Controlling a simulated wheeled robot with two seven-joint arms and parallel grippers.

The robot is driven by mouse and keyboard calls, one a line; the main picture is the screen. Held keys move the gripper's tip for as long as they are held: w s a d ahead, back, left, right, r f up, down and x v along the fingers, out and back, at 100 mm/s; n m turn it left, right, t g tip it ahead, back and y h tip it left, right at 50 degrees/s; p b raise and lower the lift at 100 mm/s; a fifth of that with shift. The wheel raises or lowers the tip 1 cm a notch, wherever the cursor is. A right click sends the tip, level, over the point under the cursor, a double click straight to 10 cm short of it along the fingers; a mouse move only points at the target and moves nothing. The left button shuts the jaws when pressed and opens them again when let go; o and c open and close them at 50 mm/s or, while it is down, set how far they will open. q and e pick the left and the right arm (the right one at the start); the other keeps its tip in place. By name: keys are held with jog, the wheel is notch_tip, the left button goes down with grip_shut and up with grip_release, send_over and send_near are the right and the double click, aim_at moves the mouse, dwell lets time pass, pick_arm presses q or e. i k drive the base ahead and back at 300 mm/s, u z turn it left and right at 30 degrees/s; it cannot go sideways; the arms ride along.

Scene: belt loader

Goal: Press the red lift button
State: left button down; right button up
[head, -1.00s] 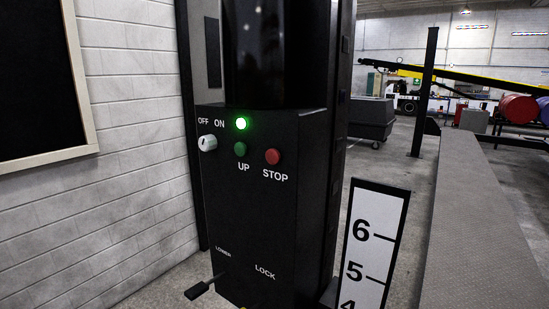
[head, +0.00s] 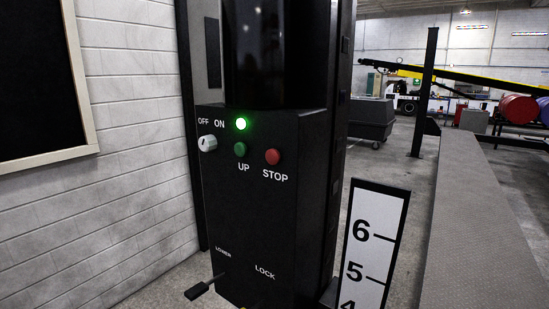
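The red button (head: 272,156), labelled STOP, sits on the front of a black control box (head: 236,220) on the lift column. A green button (head: 240,149), labelled UP, is to its left. A lit green lamp (head: 240,124) is above the green button. A white knob (head: 208,142) sits under the OFF and ON labels. A black lever (head: 205,287) sticks out low on the box by the LOWER label. Neither of my grippers is in view, and nothing touches the red button.
A white number scale (head: 374,243) stands right of the box. A grey ramp (head: 480,220) runs along the right side. A dark wheeled bin (head: 371,118) and red barrels (head: 519,109) stand further back. A white brick wall (head: 135,130) is on the left.

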aim_at(273, 156)
jog(key=z, duration=0.05)
jog(key=k, duration=0.5)
jog(key=z, duration=2.15)
jog(key=i, duration=1.25)
jog(key=u, duration=2.15)
